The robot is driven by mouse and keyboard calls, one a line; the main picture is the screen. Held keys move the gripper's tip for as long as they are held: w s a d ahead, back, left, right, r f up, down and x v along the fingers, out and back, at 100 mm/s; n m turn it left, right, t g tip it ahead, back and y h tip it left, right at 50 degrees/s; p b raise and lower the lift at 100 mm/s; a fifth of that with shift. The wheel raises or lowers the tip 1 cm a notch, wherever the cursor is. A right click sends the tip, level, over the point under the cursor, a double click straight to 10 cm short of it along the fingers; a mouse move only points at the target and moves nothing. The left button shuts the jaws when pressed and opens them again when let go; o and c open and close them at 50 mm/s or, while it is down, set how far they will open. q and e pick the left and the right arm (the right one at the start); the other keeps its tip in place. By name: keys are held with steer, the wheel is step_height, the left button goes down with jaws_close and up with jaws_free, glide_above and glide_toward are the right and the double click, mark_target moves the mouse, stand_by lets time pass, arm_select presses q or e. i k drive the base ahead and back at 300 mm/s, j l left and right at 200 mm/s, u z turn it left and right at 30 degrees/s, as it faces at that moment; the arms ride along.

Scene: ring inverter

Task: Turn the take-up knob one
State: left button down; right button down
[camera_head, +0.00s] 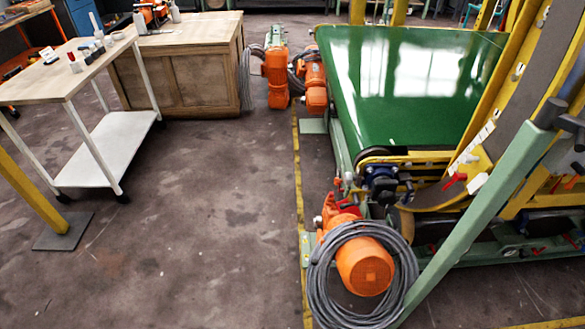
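Neither of my grippers shows in the head view. The machine has a green belt (410,85) in a yellow and green frame. A red handle (455,181) sits on the yellow side near the belt's front right corner. Another small red handle (573,183) shows at the right edge. A dark blue and black unit (383,187) sits below the belt's front left corner, with small red parts (338,188) to its left. I cannot tell which of these, if any, is take-up knob one.
An orange motor (364,266) with a coiled grey cable (322,270) stands at the front of the machine. A slanted green post (478,222) crosses the right side. A white-shelved cart (108,150) and a wooden cabinet (190,75) stand left. The floor (200,220) between is clear.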

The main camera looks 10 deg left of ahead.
mark_target(349, 178)
steer(key=j+z, duration=0.15)
steer(key=z, duration=0.3)
steer(key=i+j+z, duration=0.1)
steer(key=z, duration=0.4)
steer(key=j+z, duration=0.2)
steer(key=j, duration=0.25)
steer(key=j+z, duration=0.15)
steer(key=j, duration=0.35)
steer(key=k+j+z, duration=0.2)
steer(key=j, duration=0.25)
steer(key=j+z, duration=0.15)
steer(key=j, duration=0.3)
steer(key=k+j+z, duration=0.2)
steer(key=j, duration=0.25)
steer(key=i, duration=0.1)
